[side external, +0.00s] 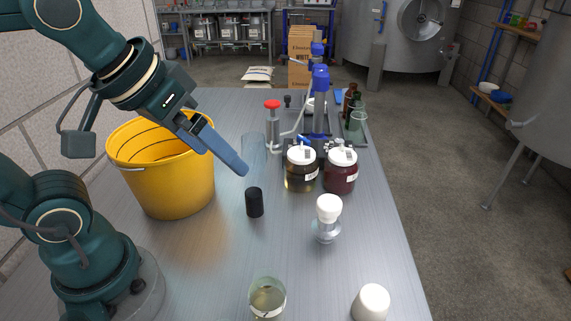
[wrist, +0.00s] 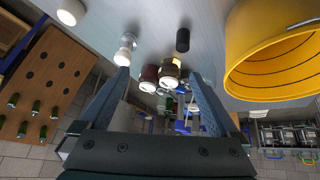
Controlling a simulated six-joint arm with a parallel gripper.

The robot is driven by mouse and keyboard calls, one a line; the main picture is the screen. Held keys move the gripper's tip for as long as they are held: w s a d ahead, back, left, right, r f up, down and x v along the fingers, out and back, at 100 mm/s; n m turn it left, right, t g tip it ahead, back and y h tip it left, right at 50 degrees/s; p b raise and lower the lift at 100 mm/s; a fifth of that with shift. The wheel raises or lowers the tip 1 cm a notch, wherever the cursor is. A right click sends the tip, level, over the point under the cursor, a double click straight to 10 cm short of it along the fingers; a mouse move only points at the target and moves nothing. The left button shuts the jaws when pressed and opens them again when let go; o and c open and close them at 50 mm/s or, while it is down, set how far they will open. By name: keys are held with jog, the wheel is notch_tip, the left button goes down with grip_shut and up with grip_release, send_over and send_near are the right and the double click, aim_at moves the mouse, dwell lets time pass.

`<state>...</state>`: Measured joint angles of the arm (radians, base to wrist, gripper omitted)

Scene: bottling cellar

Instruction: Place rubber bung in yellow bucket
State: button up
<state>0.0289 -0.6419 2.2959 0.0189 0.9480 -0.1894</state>
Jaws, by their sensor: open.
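A black cylinder (side external: 254,202) stands upright on the steel table, right of the yellow bucket (side external: 178,188). A white tapered plug (side external: 371,303) stands at the table's front right. I cannot tell for certain which of the two is the rubber bung. My gripper (side external: 243,172) is in the air just above and left of the black cylinder in the side view, apart from it. In the wrist view my gripper (wrist: 158,74) is open and empty, with the black cylinder (wrist: 183,40) beyond its right finger and the bucket (wrist: 275,55) at the right. The bucket's floor is hidden.
Two white-lidded jars (side external: 301,170) stand beyond the cylinder. A white-topped glass piece (side external: 327,220) stands right of it, and a glass of pale liquid (side external: 267,299) in front. A clear glass (side external: 253,150) and a blue bottling device (side external: 320,100) stand further back. Bare table lies between.

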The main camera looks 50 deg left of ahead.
jog(key=w+d+r, duration=0.2)
jog(key=w+d, duration=0.3)
jog(key=w, duration=0.2)
jog(key=m+g, duration=0.2)
jog(key=g, duration=0.1)
send_over(375, 296)
jog(key=w+a, duration=0.2)
jog(key=a, duration=0.2)
notch_tip(375, 296, down, 9)
jog(key=shift+m+g, duration=0.8)
jog(key=s+d+f, duration=0.1)
jog(key=f, duration=0.1)
jog(key=d+f, duration=0.1)
jog(key=f, duration=0.1)
jog(key=s+d+f, duration=0.1)
jog(key=d+f, duration=0.1)
jog(key=shift+s, duration=0.35)
jog(key=shift+w+f, duration=0.15)
jog(key=shift+f, duration=1.1)
jog(key=shift+w+f, duration=0.15)
jog(key=shift+f, duration=1.05)
jog(key=c, duration=1.5)
grip_shut()
